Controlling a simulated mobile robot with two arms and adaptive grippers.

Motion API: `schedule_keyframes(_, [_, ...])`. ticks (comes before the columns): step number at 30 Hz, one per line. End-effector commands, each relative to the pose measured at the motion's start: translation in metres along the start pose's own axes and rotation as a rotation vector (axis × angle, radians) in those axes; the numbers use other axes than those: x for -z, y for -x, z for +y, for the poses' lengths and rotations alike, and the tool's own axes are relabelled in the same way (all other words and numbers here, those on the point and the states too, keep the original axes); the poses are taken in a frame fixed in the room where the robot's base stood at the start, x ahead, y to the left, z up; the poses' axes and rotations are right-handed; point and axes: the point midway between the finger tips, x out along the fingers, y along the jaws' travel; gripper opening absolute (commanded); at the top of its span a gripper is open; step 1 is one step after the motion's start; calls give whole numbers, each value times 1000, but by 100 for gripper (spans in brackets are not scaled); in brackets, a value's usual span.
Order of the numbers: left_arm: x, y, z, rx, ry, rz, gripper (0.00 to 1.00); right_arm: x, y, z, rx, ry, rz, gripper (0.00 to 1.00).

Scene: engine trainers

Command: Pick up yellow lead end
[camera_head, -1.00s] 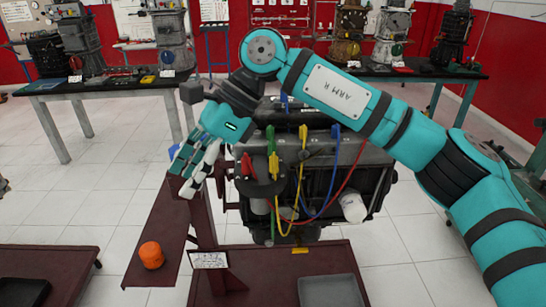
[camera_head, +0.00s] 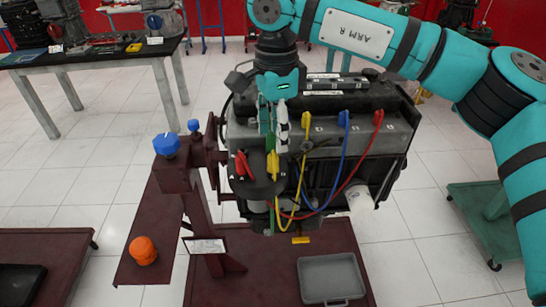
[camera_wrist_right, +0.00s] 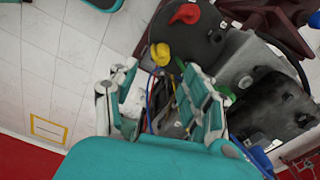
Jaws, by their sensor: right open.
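The engine (camera_head: 330,150) sits on a dark red stand with coloured leads plugged in. One yellow lead end (camera_head: 273,163) stands on the black round cap (camera_head: 256,182) at the engine's left; another yellow lead end (camera_head: 306,122) stands on the engine top. My right gripper (camera_head: 273,128) points down, open, just above the cap. In the right wrist view the right gripper (camera_wrist_right: 158,85) has its fingers apart, and a yellow lead end (camera_wrist_right: 160,54) shows just beyond and between the fingertips, apart from them. My left gripper is out of view.
A red lead end (camera_head: 243,165) stands close by on the cap. Blue (camera_head: 343,120) and red (camera_head: 378,119) lead ends stand along the engine top.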

Motion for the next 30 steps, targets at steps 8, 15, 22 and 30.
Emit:
schedule_keyframes(8, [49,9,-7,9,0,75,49,0,-22,0,0,-1,-1,49])
schedule_keyframes(15, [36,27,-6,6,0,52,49,-4,-55,-2,-2,0,-1,49])
schedule_keyframes(22, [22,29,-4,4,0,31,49,-4,-71,-3,1,-2,-2,49])
schedule_keyframes(30, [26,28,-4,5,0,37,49,-4,-71,-3,2,-2,-1,34])
